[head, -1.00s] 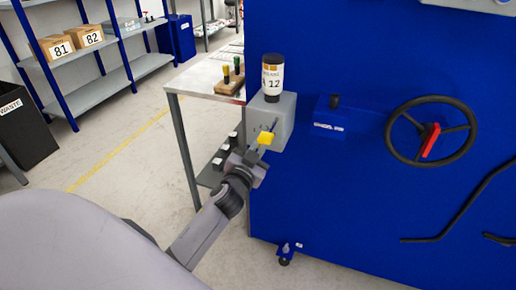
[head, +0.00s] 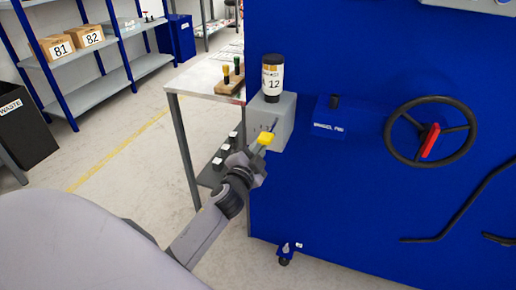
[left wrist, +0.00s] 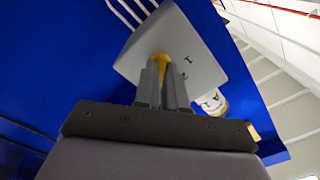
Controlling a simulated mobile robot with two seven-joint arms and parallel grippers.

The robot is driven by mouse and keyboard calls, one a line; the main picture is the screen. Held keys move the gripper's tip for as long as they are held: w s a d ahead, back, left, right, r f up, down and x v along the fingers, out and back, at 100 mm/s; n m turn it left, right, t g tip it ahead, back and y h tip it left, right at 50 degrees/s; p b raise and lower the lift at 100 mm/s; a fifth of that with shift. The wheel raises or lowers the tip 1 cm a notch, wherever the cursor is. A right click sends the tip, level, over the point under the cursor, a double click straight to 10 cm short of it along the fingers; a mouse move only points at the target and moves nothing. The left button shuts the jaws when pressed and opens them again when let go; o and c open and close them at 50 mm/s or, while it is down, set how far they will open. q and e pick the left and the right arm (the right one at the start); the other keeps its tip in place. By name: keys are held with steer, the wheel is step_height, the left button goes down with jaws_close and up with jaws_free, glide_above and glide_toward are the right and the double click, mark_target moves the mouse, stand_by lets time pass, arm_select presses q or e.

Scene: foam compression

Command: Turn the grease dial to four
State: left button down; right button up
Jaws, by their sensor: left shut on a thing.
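The grease dial is a yellow knob (head: 265,139) on the front of a grey box (head: 287,118) fixed to the blue machine. In the left wrist view the yellow knob (left wrist: 162,62) shows between the fingers, against the grey face (left wrist: 195,35). My left gripper (left wrist: 161,78) is shut on the knob; its fingers hide much of it. In the head view the left gripper (head: 259,149) reaches up to the knob from below left. Small dark marks show on the box face, but I cannot tell which number the dial points to. My right gripper is not in view.
A black-capped bottle (head: 272,78) stands on the box. A labelled blue box (head: 329,116) and a black handwheel (head: 430,158) with a red handle are to the right. A metal table (head: 205,76) stands behind left. Open floor (head: 130,180) lies at left.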

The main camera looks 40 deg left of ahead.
arm_select(q)
steer(key=shift+m, duration=0.7)
steer(key=c, duration=1.2)
jaws_free()
steer(key=shift+s, duration=0.1)
steer(key=v, duration=0.7)
